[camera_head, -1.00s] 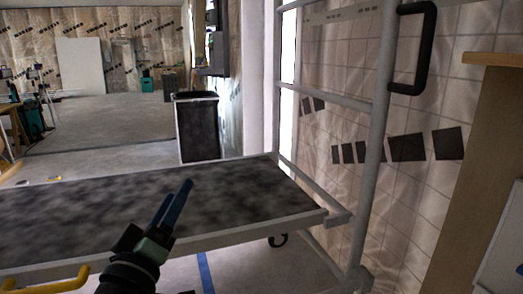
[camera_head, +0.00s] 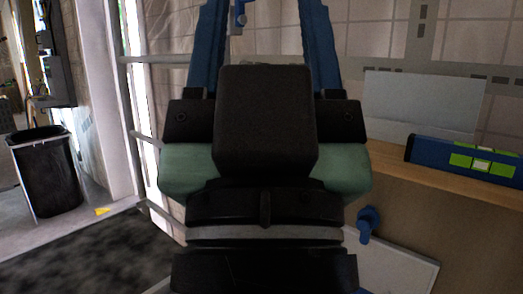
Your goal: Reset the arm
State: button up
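My gripper (camera_head: 265,35) fills the middle of the head view, close to the camera and pointing up and away. Its two blue fingers stand wide apart, so it is open. The fingertips run out of the top of the frame. A small blue item (camera_head: 240,14) shows between the fingers against the wall behind; I cannot tell what it is. No object is seen held. The dark gripper body and green housing hide much of the middle of the scene.
A wooden ledge (camera_head: 455,181) on the right bears a blue and green level (camera_head: 465,158). A grey panel (camera_head: 424,103) stands behind it. A black bin (camera_head: 46,174) is at left. A dark platform (camera_head: 95,262) lies lower left, with metal rails (camera_head: 137,138) beside it.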

notch_tip(320, 180, up, 27)
jog(key=p, duration=2.5)
jog(key=shift+r, duration=0.15)
jog(key=shift+a, duration=0.1)
